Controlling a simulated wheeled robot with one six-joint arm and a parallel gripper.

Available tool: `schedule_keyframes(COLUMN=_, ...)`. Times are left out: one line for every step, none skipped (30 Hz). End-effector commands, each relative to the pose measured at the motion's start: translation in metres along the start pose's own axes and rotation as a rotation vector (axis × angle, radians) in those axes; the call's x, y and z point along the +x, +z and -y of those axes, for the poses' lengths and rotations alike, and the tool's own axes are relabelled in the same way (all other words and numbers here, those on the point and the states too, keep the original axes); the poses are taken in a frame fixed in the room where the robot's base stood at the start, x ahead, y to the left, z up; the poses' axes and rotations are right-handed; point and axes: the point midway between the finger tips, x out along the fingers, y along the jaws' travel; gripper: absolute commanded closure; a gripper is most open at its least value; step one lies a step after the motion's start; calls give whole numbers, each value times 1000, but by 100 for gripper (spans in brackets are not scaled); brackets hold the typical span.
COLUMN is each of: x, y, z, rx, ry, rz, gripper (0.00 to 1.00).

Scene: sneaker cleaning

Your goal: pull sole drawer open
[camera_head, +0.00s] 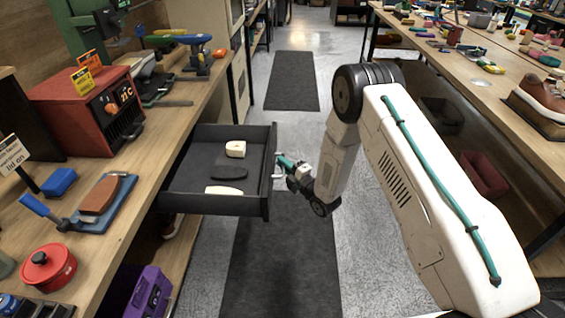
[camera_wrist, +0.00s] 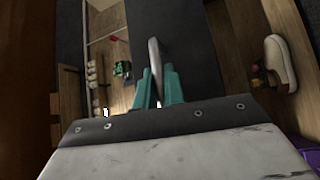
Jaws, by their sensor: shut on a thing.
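The sole drawer (camera_head: 215,204) is dark grey and stands pulled out from under the left workbench, its inside in view. In it lie a cream block (camera_head: 236,149), a black sole (camera_head: 229,173) and a pale sole (camera_head: 222,190). My gripper (camera_head: 284,163), with teal fingers, is at the drawer's front panel, shut on its metal handle (camera_head: 276,167). In the wrist view, the fingers (camera_wrist: 159,88) close around the handle bar (camera_wrist: 155,55). The exact finger contact is small in the head view.
The left workbench (camera_head: 150,150) carries a red machine (camera_head: 88,108), a red pot (camera_head: 47,267) and a blue tray with a brown sole. The right workbench (camera_head: 470,80) holds a brown shoe (camera_head: 543,96). Dark mats (camera_head: 291,80) lie on the aisle floor.

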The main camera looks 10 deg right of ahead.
Motion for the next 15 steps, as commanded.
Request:
schedule_keyframes(x=-3, y=-5, z=4, rx=4, ry=-9, rz=-9, gripper=100)
schedule_keyframes(x=-3, y=-6, z=4, rx=5, ry=-9, rz=-10, gripper=100)
schedule_keyframes(x=-3, y=-6, z=4, rx=5, ry=-9, rz=-10, gripper=100)
schedule_keyframes(x=-3, y=-6, z=4, rx=5, ry=-9, rz=-10, gripper=100)
schedule_keyframes(x=-2, y=-6, z=4, rx=5, ry=-10, rz=-10, gripper=100)
schedule_keyframes(x=-2, y=-6, z=5, rx=5, ry=-10, rz=-10, gripper=100)
schedule_keyframes(x=-2, y=-6, z=5, rx=5, ry=-10, rz=-10, gripper=100)
schedule_keyframes(x=-2, y=-7, z=5, rx=5, ry=-10, rz=-11, gripper=100)
schedule_keyframes(x=-2, y=-7, z=5, rx=5, ry=-10, rz=-11, gripper=100)
schedule_keyframes(x=-2, y=-7, z=5, rx=5, ry=-10, rz=-11, gripper=81)
schedule_keyframes(x=-2, y=-7, z=5, rx=5, ry=-10, rz=-11, gripper=72)
schedule_keyframes(x=-2, y=-7, z=5, rx=5, ry=-10, rz=-10, gripper=68)
schedule_keyframes(x=-2, y=-6, z=4, rx=4, ry=-9, rz=-10, gripper=68)
schedule_keyframes(x=-1, y=-6, z=4, rx=4, ry=-8, rz=-9, gripper=68)
schedule_keyframes(x=-1, y=-5, z=4, rx=4, ry=-7, rz=-8, gripper=68)
